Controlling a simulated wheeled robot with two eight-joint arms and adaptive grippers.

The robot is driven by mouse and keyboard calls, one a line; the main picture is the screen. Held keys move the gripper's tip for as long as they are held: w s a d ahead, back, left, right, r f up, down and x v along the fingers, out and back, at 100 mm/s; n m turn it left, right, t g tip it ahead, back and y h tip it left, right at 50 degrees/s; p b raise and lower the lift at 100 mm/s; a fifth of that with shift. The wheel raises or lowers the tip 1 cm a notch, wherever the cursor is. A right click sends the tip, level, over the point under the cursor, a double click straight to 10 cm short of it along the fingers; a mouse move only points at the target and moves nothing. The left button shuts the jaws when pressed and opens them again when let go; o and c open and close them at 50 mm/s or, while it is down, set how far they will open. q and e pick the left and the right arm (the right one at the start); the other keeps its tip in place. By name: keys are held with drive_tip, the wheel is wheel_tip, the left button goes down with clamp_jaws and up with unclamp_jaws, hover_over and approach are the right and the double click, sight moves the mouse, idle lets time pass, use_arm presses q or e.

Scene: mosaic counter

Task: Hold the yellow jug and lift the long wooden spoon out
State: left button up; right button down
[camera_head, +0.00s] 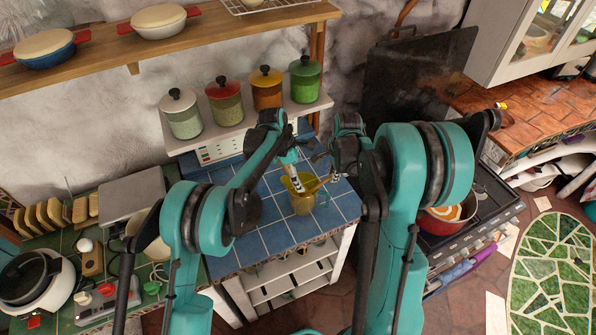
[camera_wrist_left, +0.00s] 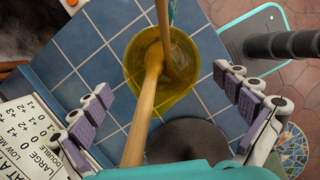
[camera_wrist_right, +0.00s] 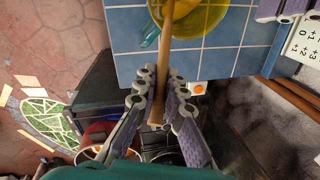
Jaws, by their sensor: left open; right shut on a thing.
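The yellow see-through jug (camera_head: 302,203) stands on the blue tiled counter, its teal handle (camera_wrist_right: 149,31) on the side towards my right gripper. My left gripper (camera_wrist_left: 166,84) is open; its fingers stand apart on both sides of the jug, with gaps. My right gripper (camera_wrist_right: 155,97) is shut on the long wooden spoon (camera_wrist_right: 164,60), by its handle, beside the jug. That handle (camera_wrist_left: 163,25) runs into the jug in the left wrist view. A second wooden utensil (camera_wrist_left: 140,115) leans out the other way, towards my left wrist. The spoon's lower end is hard to make out.
A white scale (camera_wrist_left: 30,135) with printed text stands behind the jug. Lidded jars (camera_head: 226,102) line a ledge above it. A red pot (camera_head: 447,215) stands on the stove at right. Bare blue tiles (camera_head: 250,240) surround the jug; the counter edge is close.

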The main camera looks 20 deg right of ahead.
sight(315, 188)
use_arm(q)
drive_tip(key=x, duration=1.1)
drive_tip(key=c, duration=1.5)
drive_tip(key=o, duration=1.5)
drive_tip(key=c, duration=0.5)
drive_tip(key=shift+c, duration=0.2)
